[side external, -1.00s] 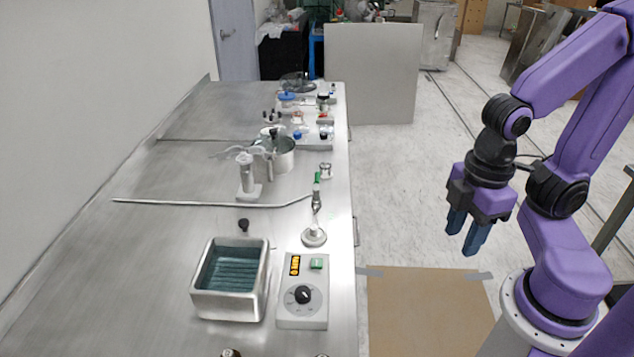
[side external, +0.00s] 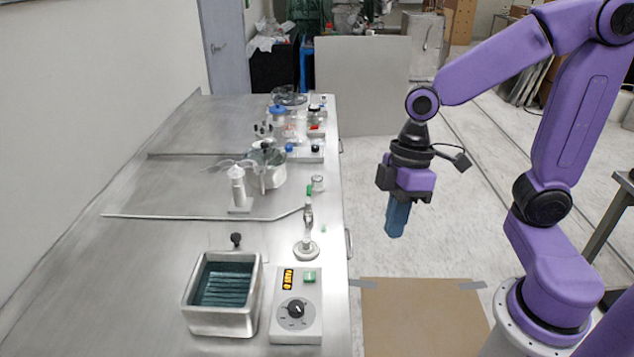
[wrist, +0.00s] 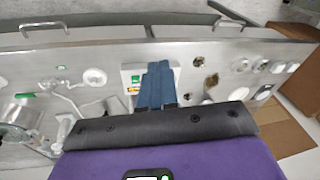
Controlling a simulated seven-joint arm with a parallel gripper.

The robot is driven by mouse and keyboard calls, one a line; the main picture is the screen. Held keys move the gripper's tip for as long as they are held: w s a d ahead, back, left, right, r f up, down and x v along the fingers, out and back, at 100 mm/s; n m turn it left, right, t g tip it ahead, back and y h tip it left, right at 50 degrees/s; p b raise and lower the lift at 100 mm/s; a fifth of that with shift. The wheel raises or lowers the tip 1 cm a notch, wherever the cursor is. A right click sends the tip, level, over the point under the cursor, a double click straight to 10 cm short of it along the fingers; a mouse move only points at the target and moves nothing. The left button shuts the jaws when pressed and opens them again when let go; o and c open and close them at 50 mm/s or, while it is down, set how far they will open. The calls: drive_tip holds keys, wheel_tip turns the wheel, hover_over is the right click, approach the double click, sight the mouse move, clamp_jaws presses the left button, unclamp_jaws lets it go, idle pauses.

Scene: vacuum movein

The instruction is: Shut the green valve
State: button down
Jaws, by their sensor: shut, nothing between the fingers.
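The green valve handle (side external: 310,190) stands at the right part of the steel bench, on a metal fitting (side external: 308,213) above a round pale base (side external: 306,250). In the wrist view a green piece (wrist: 28,95) at the left looks like the same handle, but it is small. My gripper (side external: 395,230) is shut and empty. It hangs over the floor to the right of the bench, fingers down, well apart from the valve. In the wrist view its blue fingers (wrist: 157,68) cover part of a white control box.
A water bath (side external: 222,295) and a control box (side external: 296,305) stand at the front. A white flask-like piece (side external: 238,190), a pot (side external: 266,168) and several small items stand farther back.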

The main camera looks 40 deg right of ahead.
sight(309, 196)
drive_tip(key=w+d+m+t, duration=0.1)
drive_tip(key=w+d, duration=0.5)
drive_tip(key=w, duration=0.2)
drive_tip(key=w+d+f+t+y, duration=0.1)
drive_tip(key=w+d+t, duration=0.1)
drive_tip(key=w+d, duration=0.3)
drive_tip(key=w+d+m+t+y, duration=0.1)
drive_tip(key=w+d, duration=0.5)
drive_tip(key=w, duration=0.7)
drive_tip(key=shift+d+f+m+t, duration=0.25)
drive_tip(key=shift+d+m+t, duration=0.05)
drive_tip(key=shift+t, duration=0.4)
drive_tip(key=x, duration=1.4)
drive_tip(key=shift+a, duration=0.15)
